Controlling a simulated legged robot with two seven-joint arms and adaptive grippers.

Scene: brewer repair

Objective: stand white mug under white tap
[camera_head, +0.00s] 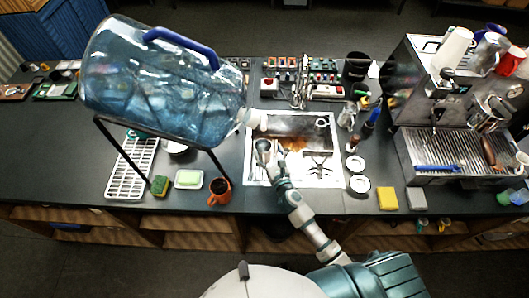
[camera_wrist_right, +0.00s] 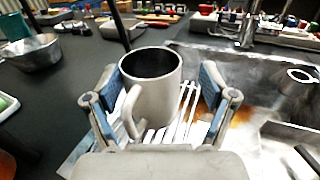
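The white mug (camera_head: 262,146) looks greyish in the wrist view (camera_wrist_right: 158,92), upright and dark inside, its handle toward my wrist. My right gripper (camera_head: 270,160) has its two blue-padded fingers (camera_wrist_right: 160,100) on either side of the mug. A gap shows between the mug and the right-hand finger; the left-hand finger is close to it, contact unclear. The white tap (camera_head: 252,118) sticks out of the neck of the big blue water bottle (camera_head: 165,85). In the head view the mug is just below and slightly right of the tap. The mug's base is partly hidden. My left gripper is not in view.
The bottle lies tilted on a dark stand (camera_head: 226,170). A metal sink (camera_head: 325,180) lies beside the mug. An orange mug (camera_head: 219,191), a soap dish (camera_head: 188,179) and a drying rack (camera_head: 130,170) are to the left. The espresso machine (camera_head: 440,110) stands right.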

